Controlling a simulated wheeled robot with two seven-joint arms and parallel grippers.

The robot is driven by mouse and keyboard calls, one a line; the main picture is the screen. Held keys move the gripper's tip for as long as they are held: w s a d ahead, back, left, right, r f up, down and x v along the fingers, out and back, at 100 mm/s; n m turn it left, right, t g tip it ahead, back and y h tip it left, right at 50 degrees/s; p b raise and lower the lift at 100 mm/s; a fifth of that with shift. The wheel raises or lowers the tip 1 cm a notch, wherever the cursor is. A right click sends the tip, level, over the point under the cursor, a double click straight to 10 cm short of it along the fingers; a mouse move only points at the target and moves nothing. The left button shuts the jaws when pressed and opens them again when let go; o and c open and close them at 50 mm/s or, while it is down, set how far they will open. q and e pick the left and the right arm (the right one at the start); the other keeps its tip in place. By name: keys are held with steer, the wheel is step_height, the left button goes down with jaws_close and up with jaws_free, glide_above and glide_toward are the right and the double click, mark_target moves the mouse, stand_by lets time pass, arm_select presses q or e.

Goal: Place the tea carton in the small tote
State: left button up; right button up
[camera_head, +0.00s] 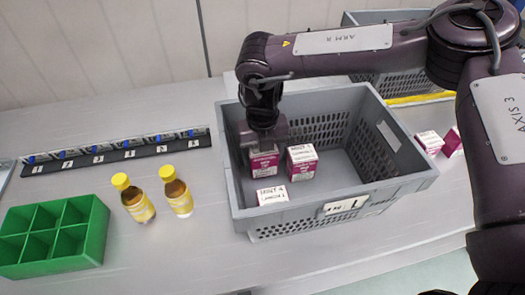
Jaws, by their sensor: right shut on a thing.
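My right gripper (263,140) reaches down into the nearer grey tote (298,205). It is shut on a magenta-and-white carton (263,164), which is upright inside the tote near its back left; the gripper hides part of the carton's top. Whether the carton rests on the tote floor I cannot tell. A second magenta-and-white carton (301,163) stands just right of it. A third carton (271,195) shows its white top close to the front wall, its lower part hidden. My left gripper is not in view.
Two more such cartons, one upright (428,142) and one tilted (452,142), are right of the tote. Another grey tote (365,18) is behind. Two yellow-capped bottles (178,192), a green divided tray (92,222) and a black numbered rack (115,152) are left.

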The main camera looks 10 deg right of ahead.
steer(key=o, duration=1.1)
steer(key=shift+r, duration=0.1)
steer(key=shift+w+r+p, duration=0.1)
steer(key=shift+r+p, duration=0.2)
steer(key=shift+r, duration=0.65)
step_height(320, 180, up, 10)
steer(key=shift+r+b, duration=0.1)
steer(key=shift+b, duration=0.95)
steer(key=shift+r, duration=0.55)
